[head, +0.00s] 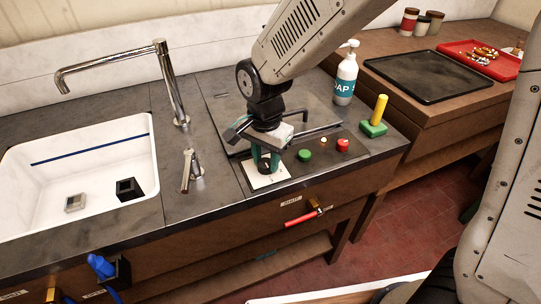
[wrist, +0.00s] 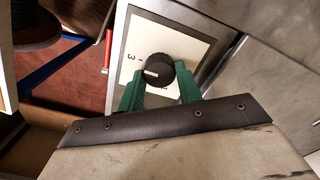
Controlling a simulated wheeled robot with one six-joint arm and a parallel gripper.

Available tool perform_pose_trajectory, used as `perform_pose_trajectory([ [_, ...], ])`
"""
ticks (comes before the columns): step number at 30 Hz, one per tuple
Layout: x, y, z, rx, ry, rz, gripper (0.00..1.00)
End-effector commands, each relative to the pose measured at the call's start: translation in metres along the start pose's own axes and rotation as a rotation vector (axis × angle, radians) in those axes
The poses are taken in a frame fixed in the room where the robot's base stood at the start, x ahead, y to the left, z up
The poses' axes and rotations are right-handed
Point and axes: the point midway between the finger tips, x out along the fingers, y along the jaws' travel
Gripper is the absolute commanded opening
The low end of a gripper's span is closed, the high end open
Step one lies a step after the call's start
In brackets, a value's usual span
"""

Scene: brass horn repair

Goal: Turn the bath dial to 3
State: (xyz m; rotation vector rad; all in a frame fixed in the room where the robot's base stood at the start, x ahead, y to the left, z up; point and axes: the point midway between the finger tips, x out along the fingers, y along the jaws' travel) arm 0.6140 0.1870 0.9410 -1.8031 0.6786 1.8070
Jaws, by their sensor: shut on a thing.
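The bath dial is a black round knob (wrist: 160,72) on a white plate (wrist: 188,45) with printed marks; a "3" shows at the upper left of the knob in the wrist view. A pale pointer line on the knob points left, below the "3". In the head view the dial (head: 264,169) sits on its white plate (head: 267,182) at the counter's front, partly hidden by my gripper (head: 265,160). My gripper's green fingers, also in the wrist view (wrist: 160,84), stand on both sides of the knob and are shut on it.
Dark rails (head: 312,132) run just behind. A soap bottle (head: 345,75) and a green block with a yellow handle (head: 374,126) stand farther right. A white sink (head: 90,150) lies left.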

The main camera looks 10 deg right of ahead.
Motion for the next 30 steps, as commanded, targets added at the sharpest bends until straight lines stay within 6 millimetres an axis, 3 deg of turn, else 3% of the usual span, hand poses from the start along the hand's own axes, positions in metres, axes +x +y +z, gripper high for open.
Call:
perform_pose_trajectory([
  [7,-0.002,-0.004,0.000,0.001,0.001,-0.012,0.12],
  [8,-0.002,-0.004,0.000,0.001,0.001,-0.012,0.43],
  [9,-0.002,-0.004,0.000,0.001,0.001,-0.012,0.54],
  [10,-0.002,-0.004,0.000,0.001,0.001,-0.011,0.56],
  [20,-0.006,-0.002,-0.001,0.002,0.002,-0.008,0.56],
  [30,-0.059,-0.004,-0.003,0.002,0.002,-0.011,0.56],
])
